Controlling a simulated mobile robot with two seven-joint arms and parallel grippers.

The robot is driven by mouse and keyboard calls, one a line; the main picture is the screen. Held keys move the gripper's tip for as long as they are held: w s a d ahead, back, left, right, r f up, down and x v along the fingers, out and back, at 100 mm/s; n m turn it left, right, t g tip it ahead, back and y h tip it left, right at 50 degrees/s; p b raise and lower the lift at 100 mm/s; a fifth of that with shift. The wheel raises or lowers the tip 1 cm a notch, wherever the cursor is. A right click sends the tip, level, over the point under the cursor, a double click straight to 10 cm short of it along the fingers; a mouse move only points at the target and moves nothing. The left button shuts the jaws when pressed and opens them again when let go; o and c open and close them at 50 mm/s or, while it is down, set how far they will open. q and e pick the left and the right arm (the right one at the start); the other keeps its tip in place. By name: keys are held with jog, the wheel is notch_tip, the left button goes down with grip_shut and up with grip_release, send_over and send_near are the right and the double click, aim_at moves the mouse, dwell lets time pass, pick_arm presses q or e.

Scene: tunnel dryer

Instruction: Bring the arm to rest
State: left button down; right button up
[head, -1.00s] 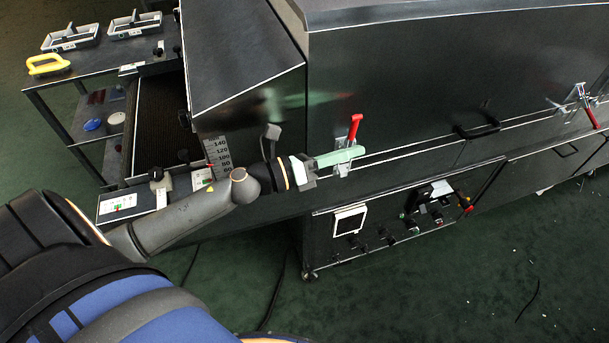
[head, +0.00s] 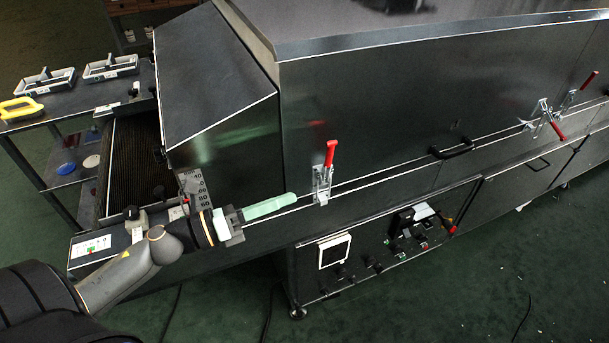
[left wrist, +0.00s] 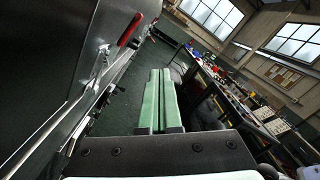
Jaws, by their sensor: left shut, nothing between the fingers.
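My left gripper (head: 268,207) reaches in from the left in the head view, in front of the dark dryer's side. Its pale green fingers are together, with nothing between them. The fingers also show side by side in the left wrist view (left wrist: 160,98). A toggle clamp with an upright red handle (head: 330,153) sits on the dryer's seam, just right of the fingertips and apart from them in the head view. The clamp's red handle also shows in the left wrist view (left wrist: 129,28). My right gripper is not in view.
The dryer (head: 400,100) fills the middle and right. A second clamp (head: 548,118) and a black handle (head: 452,149) lie along its seam. A side table (head: 90,95) with trays and a yellow-handled tool stands at the left. Green floor is free at the front right.

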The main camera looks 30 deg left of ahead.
pick_arm(q)
notch_tip(320, 180, down, 8)
jog(key=s+a+n+t+y+p, duration=0.15)
jog(key=n+y+p, duration=0.5)
jog(key=n, duration=1.25)
jog(key=s+d+f+n+g+y, duration=0.2)
jog(key=s+d+f+n+g, duration=0.5)
jog(key=f+n, duration=0.5)
jog(key=s+d+n, duration=0.2)
jog(key=s, duration=0.1)
jog(key=shift+d+f+n+p, duration=0.3)
jog(key=shift+f+n+p, duration=0.05)
jog(key=shift+n+p, duration=0.05)
